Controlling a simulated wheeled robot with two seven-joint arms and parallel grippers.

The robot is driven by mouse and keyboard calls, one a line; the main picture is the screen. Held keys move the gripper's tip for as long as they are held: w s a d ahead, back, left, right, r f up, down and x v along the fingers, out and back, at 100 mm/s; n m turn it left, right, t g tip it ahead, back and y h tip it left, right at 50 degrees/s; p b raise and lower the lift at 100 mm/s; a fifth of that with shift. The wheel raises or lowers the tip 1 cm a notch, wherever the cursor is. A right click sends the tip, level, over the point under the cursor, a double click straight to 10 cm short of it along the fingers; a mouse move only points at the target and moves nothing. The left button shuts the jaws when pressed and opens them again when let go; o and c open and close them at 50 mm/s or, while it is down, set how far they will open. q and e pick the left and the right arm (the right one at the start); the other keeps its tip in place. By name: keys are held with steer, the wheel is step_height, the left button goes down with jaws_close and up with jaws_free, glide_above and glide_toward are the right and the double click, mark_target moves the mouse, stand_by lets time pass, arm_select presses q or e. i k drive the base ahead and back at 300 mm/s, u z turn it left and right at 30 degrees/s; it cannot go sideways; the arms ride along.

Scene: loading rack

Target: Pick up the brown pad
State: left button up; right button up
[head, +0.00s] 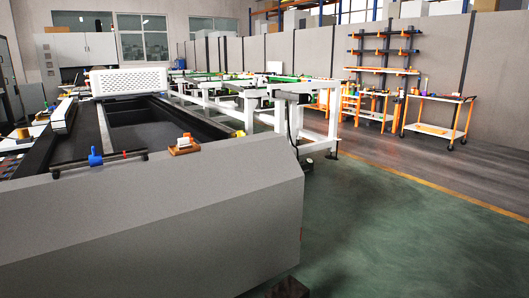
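A small orange-brown pad-like block (184,149) with a pale piece on top sits on the near edge of the large grey machine (150,225), left of centre in the head view. It is small in the picture, and I cannot tell for sure that it is the brown pad. A dark brownish shape (288,289) is cut off at the bottom edge, and I cannot tell what it is. Neither of my grippers is in view.
A blue-handled tool (95,157) and a thin dark bar lie left of the block. White conveyor frames (290,100) stand behind the machine. A white and orange cart (437,112) stands at the right. The green floor (400,230) at right is clear.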

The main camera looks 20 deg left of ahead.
mark_target(184, 143)
steer(key=u, duration=1.45)
steer(key=k, duration=0.1)
steer(key=z, duration=1.4)
steer(key=i, duration=1.75)
steer(key=u, duration=2)
steer(key=i, duration=0.6)
steer(key=u, duration=0.55)
